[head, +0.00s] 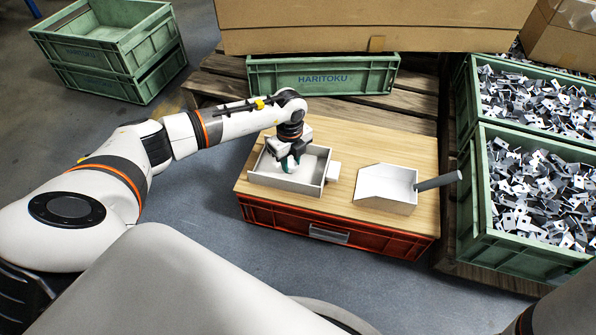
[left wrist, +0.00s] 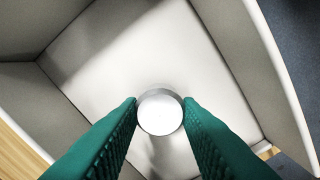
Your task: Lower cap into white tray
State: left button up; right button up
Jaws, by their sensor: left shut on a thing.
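The white tray (head: 258,178) sits on the wooden board at the left of the red crate in the head view. My left gripper (head: 289,166) reaches down inside the tray. In the left wrist view its green fingers are shut on a round silver cap (left wrist: 160,112), with the tray floor (left wrist: 140,50) behind it. The cap is inside the tray's walls; whether it touches the floor I cannot tell. In the head view the cap is hidden or too small to make out.
A white scoop (head: 385,187) with a dark handle lies on the board (head: 370,145) right of the tray. The board tops a red crate (head: 290,222). Green crates of stamped parts (head: 540,195) stand at the right. A cardboard box (head: 370,25) and a green crate (head: 320,76) stand behind.

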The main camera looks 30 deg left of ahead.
pick_arm(q)
jog(key=shift+f, duration=0.35)
dwell(0.3)
jog(key=o, duration=1)
jog(key=shift+o, duration=0.2)
